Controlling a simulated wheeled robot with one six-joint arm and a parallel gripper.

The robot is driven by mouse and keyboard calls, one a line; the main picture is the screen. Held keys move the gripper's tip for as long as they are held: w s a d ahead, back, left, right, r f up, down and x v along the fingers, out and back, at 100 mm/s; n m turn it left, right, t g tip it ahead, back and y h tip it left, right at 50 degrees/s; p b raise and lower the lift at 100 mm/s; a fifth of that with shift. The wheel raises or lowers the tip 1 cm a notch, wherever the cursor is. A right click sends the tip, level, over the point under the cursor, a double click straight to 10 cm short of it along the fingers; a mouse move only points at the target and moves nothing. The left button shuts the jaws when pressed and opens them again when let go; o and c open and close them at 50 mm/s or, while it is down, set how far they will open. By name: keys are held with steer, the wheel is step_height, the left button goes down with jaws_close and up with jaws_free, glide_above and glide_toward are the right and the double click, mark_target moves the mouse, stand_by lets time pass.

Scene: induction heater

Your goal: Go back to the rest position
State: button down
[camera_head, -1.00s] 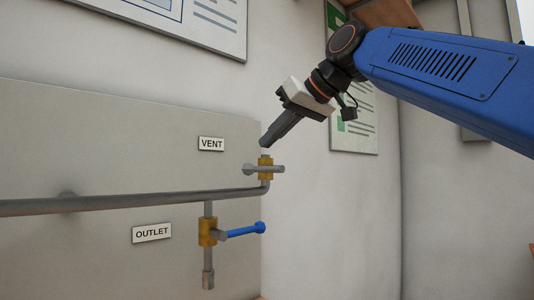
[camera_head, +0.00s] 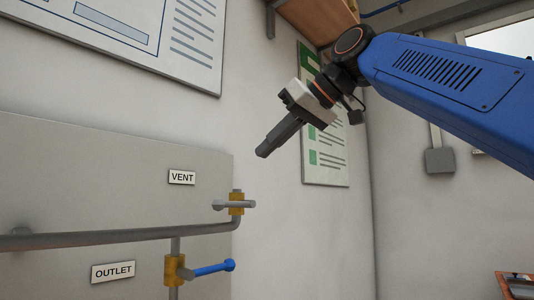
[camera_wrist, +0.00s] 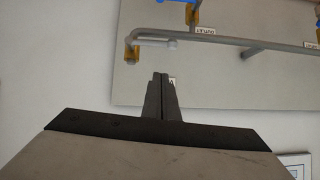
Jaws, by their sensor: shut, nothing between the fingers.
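My gripper (camera_head: 264,152) is shut and empty, raised in the air above and to the right of the vent valve in the head view. Its closed fingers also show in the wrist view (camera_wrist: 161,78). The vent valve (camera_head: 236,204) has a brass body and a grey handle lying crosswise; it shows in the wrist view (camera_wrist: 132,54) at the upper left. The gripper is apart from it. The outlet valve (camera_head: 174,271) is brass with a blue lever (camera_head: 213,268) pointing right.
A grey pipe (camera_head: 110,237) runs along the grey panel (camera_head: 90,180), which carries VENT (camera_head: 182,177) and OUTLET (camera_head: 113,272) labels. Posters (camera_head: 325,150) hang on the wall. A wooden shelf (camera_head: 313,20) is above the arm. The air around the gripper looks clear.

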steer(key=shift+f, duration=0.1)
steer(key=s+d+f+m+h, duration=0.25)
steer(key=d+f, duration=0.35)
steer(key=f, duration=0.8)
steer(key=s+d+f+m+g+h, duration=0.15)
steer(key=s+d+f, duration=0.35)
steer(key=f, duration=1)
steer(key=s+d+f+m+h, duration=0.25)
steer(key=d+f, duration=0.45)
steer(key=f, duration=0.7)
steer(key=s+d+f+m+h, duration=0.1)
steer(key=s+f, duration=0.3)
steer(key=f, duration=0.5)
steer(key=s+d+f+m+g+h, duration=0.1)
steer(key=s+d+f, duration=0.3)
steer(key=f, duration=0.6)
steer(key=shift+s+d+f, duration=0.2)
steer(key=shift+s, duration=0.15)
